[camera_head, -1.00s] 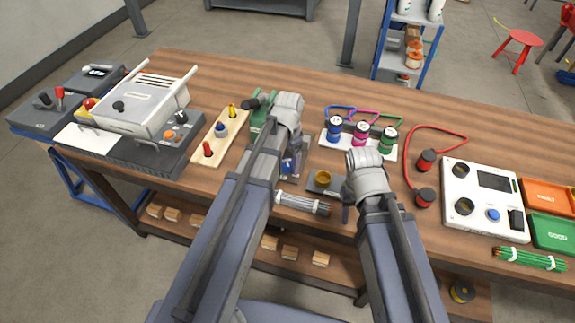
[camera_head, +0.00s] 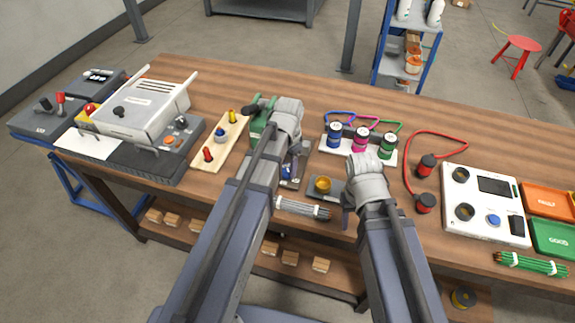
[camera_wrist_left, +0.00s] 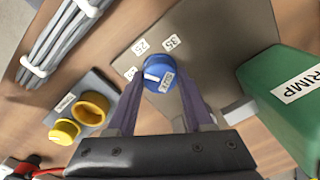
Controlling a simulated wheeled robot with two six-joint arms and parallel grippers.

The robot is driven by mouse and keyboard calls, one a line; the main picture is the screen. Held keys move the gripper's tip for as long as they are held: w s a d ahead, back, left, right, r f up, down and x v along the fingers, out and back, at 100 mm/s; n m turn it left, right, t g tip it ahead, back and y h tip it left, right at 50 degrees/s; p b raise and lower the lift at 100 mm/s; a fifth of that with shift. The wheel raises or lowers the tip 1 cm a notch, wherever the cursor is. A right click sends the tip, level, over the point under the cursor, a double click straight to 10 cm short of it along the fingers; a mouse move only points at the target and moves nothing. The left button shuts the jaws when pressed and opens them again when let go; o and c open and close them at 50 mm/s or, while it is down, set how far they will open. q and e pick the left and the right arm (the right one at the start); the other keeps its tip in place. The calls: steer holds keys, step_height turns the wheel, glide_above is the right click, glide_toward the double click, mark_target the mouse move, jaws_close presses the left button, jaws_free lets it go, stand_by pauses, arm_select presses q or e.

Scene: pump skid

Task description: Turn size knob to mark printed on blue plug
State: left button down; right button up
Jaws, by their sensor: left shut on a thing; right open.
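The blue size knob (camera_wrist_left: 163,74) with a white pointer line and a small label sits on a grey plate (camera_wrist_left: 215,30). White number tags, such as 25 (camera_wrist_left: 140,46) and 35 (camera_wrist_left: 171,43), lie around it. My left gripper (camera_wrist_left: 157,90) is shut on the knob, one finger on each side. In the head view the left gripper (camera_head: 290,172) and knob (camera_head: 287,173) are partly covered by my arm. The blue plug (camera_head: 335,133) stands in a white rack beside pink and green ones; its printed mark is too small to read. My right gripper (camera_head: 345,213) is open and empty.
A green crimp tool body (camera_wrist_left: 300,90) stands beside the plate. A yellow cup (camera_head: 323,185) on a grey base and a grey cable bundle (camera_head: 303,208) lie close by. A white test box (camera_head: 484,205) stands to the right.

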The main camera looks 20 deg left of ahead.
mark_target(288, 168)
arm_select(q)
steer(key=shift+n, duration=3)
steer(key=shift+c, duration=1.4)
jaws_free()
steer(key=shift+r, duration=0.1)
step_height(288, 168, up, 8)
steer(key=p, duration=0.8)
arm_select(e)
step_height(288, 168, up, 8)
